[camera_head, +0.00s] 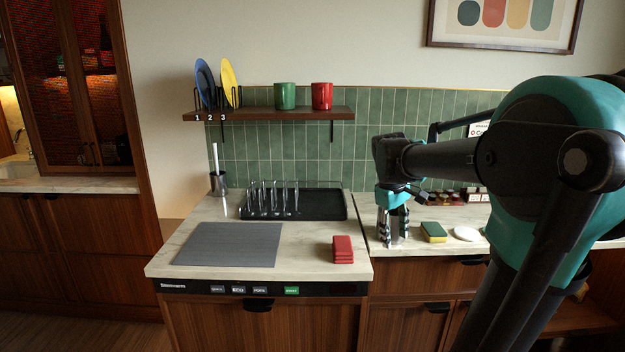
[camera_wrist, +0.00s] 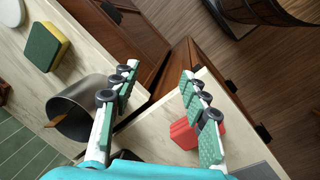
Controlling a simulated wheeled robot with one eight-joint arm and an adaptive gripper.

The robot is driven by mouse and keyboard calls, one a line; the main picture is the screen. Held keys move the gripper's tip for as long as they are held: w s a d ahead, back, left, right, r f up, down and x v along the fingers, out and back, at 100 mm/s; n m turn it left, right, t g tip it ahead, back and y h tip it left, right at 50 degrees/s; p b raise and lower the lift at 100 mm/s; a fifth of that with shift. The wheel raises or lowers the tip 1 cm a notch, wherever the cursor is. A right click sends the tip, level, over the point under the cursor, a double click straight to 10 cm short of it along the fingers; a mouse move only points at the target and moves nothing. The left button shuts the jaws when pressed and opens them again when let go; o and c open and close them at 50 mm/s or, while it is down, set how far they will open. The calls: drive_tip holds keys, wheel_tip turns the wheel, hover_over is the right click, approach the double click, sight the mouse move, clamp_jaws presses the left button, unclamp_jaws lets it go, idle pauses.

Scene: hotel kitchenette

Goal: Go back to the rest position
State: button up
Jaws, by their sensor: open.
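My gripper (camera_head: 393,225) points down over the right counter, just right of the gap between the two counter sections. In the wrist view my gripper (camera_wrist: 160,85) has its two fingers spread well apart, with nothing between them. A metal cup (camera_wrist: 80,108) stands beside one finger in the wrist view; in the head view the cup (camera_head: 399,238) is partly hidden behind the fingers. I cannot tell whether a finger touches it.
A yellow-green sponge (camera_head: 434,232) and white round item (camera_head: 467,234) lie right of my gripper. A shelf (camera_head: 268,114) holds mugs and plates above.

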drive_tip(key=s+a+f+m+t+y, duration=0.2)
drive_tip(key=s+f+m, duration=0.4)
drive_tip(key=s+f, duration=0.9)
wheel_tip(320, 180, down, 4)
drive_tip(key=shift+s+a+f+m+t, duration=0.15)
drive_tip(key=shift+a+m+t, duration=0.15)
drive_tip(key=shift+a+t, duration=0.4)
